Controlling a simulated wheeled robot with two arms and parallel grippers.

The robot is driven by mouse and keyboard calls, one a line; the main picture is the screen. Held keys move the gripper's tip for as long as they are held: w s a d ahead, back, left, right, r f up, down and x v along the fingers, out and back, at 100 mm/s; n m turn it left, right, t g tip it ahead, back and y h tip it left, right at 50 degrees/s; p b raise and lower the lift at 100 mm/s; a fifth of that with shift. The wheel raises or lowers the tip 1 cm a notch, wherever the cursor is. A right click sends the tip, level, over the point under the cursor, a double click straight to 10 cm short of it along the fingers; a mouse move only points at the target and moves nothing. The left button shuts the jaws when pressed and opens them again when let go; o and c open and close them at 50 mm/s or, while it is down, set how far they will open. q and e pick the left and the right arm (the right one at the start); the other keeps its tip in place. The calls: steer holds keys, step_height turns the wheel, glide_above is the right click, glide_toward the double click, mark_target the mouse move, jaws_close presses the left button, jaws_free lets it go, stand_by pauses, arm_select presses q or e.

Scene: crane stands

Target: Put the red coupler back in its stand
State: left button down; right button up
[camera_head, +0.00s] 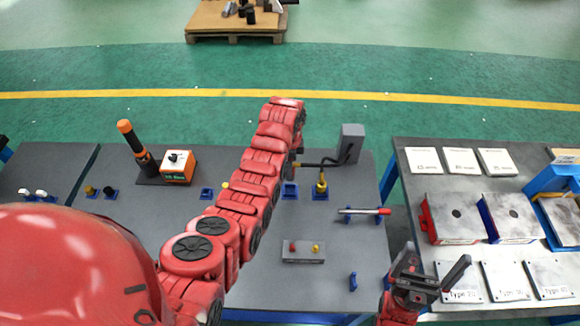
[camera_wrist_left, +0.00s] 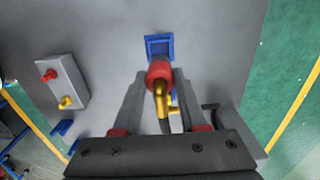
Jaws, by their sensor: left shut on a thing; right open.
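The red coupler (camera_wrist_left: 160,72) is between the fingers of my left gripper (camera_wrist_left: 158,80), which is shut on it. A gold fitting (camera_wrist_left: 160,98) and dark hose trail from it toward the camera. An empty square blue stand (camera_wrist_left: 158,44) lies just beyond the coupler in the left wrist view; coupler and stand look apart, but the height gap is unclear. In the head view this stand (camera_head: 290,190) is beside my left arm, which hides the coupler and most of the gripper. My right gripper (camera_head: 428,275) is open and empty at the lower right.
A yellow coupler (camera_head: 321,184) stands in a blue holder beside the empty stand. A grey hose unit (camera_head: 350,143) is behind. A grey block (camera_head: 303,250) with red and yellow knobs and a red-tipped pen (camera_head: 365,211) on supports lie nearer. A second table (camera_head: 412,200) is at right.

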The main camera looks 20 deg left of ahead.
arm_select(q)
steer(key=shift+f+b, duration=0.3)
steer(key=shift+f, duration=0.45)
steer(key=shift+s+f+b, duration=0.1)
steer(key=shift+f+b, duration=0.45)
steer(key=shift+f, duration=0.2)
steer(key=shift+f+b, duration=0.8)
steer(key=shift+f, duration=0.6)
steer(key=shift+b, duration=0.3)
steer(key=shift+f, duration=0.15)
steer(key=shift+f+b, duration=1.05)
steer(key=shift+f, duration=0.3)
steer(key=shift+c, duration=1.9)
jaws_free()
